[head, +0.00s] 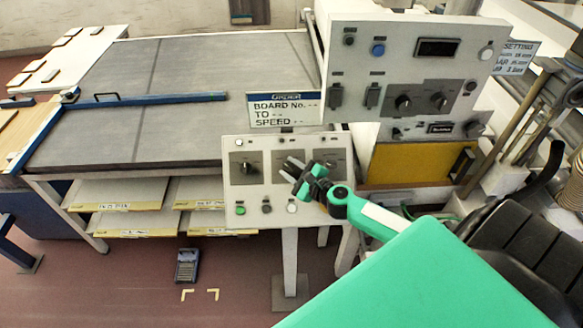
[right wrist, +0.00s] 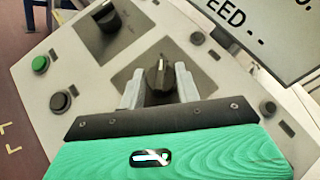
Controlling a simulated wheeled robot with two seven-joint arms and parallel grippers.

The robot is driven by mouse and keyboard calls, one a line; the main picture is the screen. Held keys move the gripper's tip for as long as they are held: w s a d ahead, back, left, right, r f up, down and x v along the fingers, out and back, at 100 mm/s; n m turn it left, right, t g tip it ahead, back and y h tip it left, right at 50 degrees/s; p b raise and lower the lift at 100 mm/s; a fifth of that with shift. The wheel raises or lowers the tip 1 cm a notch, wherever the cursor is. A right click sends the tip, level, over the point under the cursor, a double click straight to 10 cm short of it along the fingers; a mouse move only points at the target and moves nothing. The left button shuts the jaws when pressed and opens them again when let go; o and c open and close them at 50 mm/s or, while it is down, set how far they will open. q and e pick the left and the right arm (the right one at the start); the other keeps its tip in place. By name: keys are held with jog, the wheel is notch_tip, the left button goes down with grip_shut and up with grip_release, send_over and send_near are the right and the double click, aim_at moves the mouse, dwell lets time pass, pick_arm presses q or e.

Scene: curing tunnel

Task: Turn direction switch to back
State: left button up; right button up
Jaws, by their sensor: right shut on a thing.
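A light grey control panel (head: 236,188) carries a row of dark rotary switches. The left switch (head: 245,169) is in plain view in the head view, and also shows in the right wrist view (right wrist: 106,18). My right gripper (head: 290,170) is at the middle switch and mostly hides it in the head view. In the right wrist view, my gripper's fingers (right wrist: 158,88) stand on both sides of the middle switch (right wrist: 158,78), shut on it. A white mark on this knob points to the top of that picture. I cannot read which switch is the direction switch. My left gripper is out of view.
A green button (head: 240,210) and a black button (head: 266,208) sit below the switches. An upright panel (head: 345,75) and a board sign (head: 284,110) stand above. A grey conveyor table (head: 190,70) lies to the left.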

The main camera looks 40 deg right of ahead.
jog(key=o, duration=1)
jog(key=shift+c, duration=0.2)
jog(key=shift+s, duration=0.1)
jog(key=s+d+r+b, duration=0.1)
jog(key=s+b, duration=0.3)
jog(key=s, duration=0.9)
jog(key=shift+s+d+r+b, duration=0.15)
jog(key=shift+d+r+b, duration=0.2)
jog(key=shift+d+b, duration=0.1)
